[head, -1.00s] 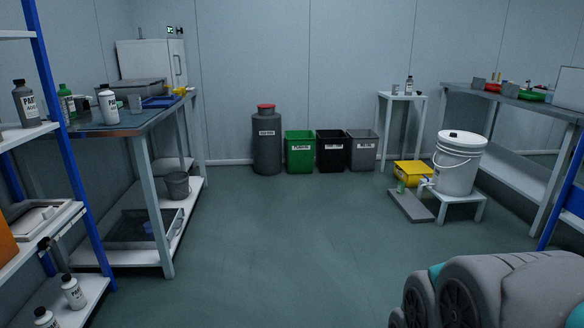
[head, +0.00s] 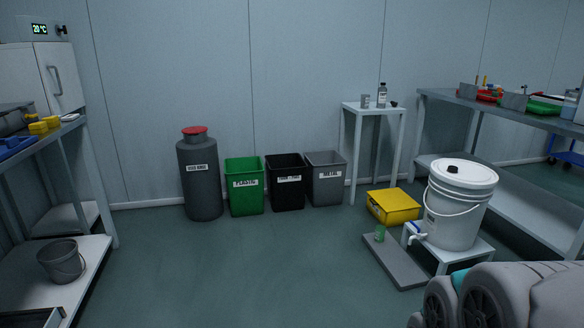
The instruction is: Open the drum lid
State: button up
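A dark grey drum (head: 200,180) stands upright on the floor against the back wall. Its red lid (head: 195,131) sits on the narrower neck, and a white label on its front is too small to read surely. A white bucket-like drum (head: 455,222) with a wire handle and a tap stands on a low white stand at the right. Its white lid (head: 482,176) is on and carries a small black cap (head: 453,169). My gripper is not in view; only grey parts of my arm show at the lower right.
Green (head: 244,190), black (head: 287,190) and grey (head: 326,186) bins stand right of the grey drum. Benches flank both sides. The middle floor is clear.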

aim_at(196, 130)
jog(key=i+j+u, duration=0.1)
jog(key=i+u, duration=0.2)
jog(key=i, duration=0.2)
jog(key=i+u, duration=0.3)
jog(key=i, duration=0.2)
jog(key=i+l+u, duration=0.35)
jog(key=i, duration=0.15)
jog(key=i+l+u, duration=0.3)
jog(key=i, duration=0.2)
jog(key=i+l+u, duration=1.05)
jog(key=l, duration=0.15)
jog(key=i+l+u, duration=0.1)
jog(key=l+u, duration=0.15)
jog(key=l, duration=0.15)
jog(key=i+l+u, duration=0.25)
jog(key=l, duration=0.2)
jog(key=k+j, duration=0.05)
jog(key=k, duration=0.05)
